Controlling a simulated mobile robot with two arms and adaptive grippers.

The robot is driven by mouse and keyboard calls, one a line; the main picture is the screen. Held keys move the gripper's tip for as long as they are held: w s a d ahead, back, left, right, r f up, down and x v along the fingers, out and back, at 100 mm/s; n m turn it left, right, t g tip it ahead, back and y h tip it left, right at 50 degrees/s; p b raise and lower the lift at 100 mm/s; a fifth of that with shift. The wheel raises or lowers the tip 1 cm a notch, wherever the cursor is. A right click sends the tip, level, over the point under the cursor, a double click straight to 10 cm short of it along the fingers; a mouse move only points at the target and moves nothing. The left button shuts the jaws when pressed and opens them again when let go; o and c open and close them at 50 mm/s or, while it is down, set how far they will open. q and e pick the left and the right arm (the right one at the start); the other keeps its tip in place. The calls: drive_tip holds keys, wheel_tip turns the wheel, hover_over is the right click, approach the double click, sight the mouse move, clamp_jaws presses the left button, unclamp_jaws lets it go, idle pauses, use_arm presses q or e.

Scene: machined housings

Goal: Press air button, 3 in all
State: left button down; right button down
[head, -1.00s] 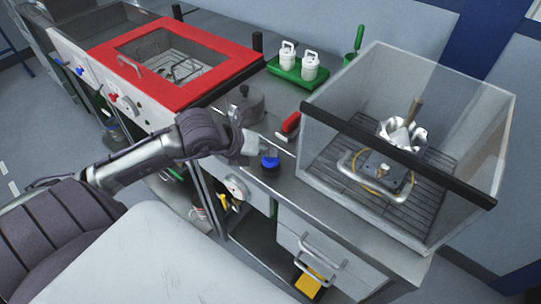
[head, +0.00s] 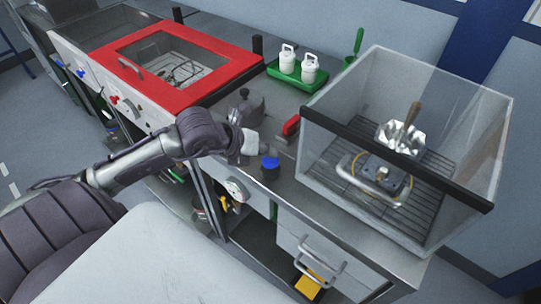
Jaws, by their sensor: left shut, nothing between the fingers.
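A blue-topped button (head: 270,164) on a dark round base stands on the grey bench near its front edge, to the left of the clear box; I take it for the air button. My left gripper (head: 271,146) is shut and empty, just above and behind the blue top in the picture. A small gap seems to lie between them, though contact is hard to judge. The fingertips are small and partly blend with the bench. My right gripper is out of view.
A clear box (head: 472,150) with a black front bar and handle holds a metal part over a grate. A red-handled item (head: 291,126) lies close behind the button. A green tray (head: 290,72) with white bottles and a red-framed cabinet (head: 222,80) stand farther back.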

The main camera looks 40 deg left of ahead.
sight(267, 160)
use_arm(q)
drive_tip(key=shift+r, duration=0.35)
drive_tip(key=shift+r+p, duration=0.35)
drive_tip(key=shift+r, duration=0.15)
drive_tip(key=shift+r+p, duration=1.35)
drive_tip(key=shift+r, duration=0.7)
drive_tip(key=shift+a, duration=0.1)
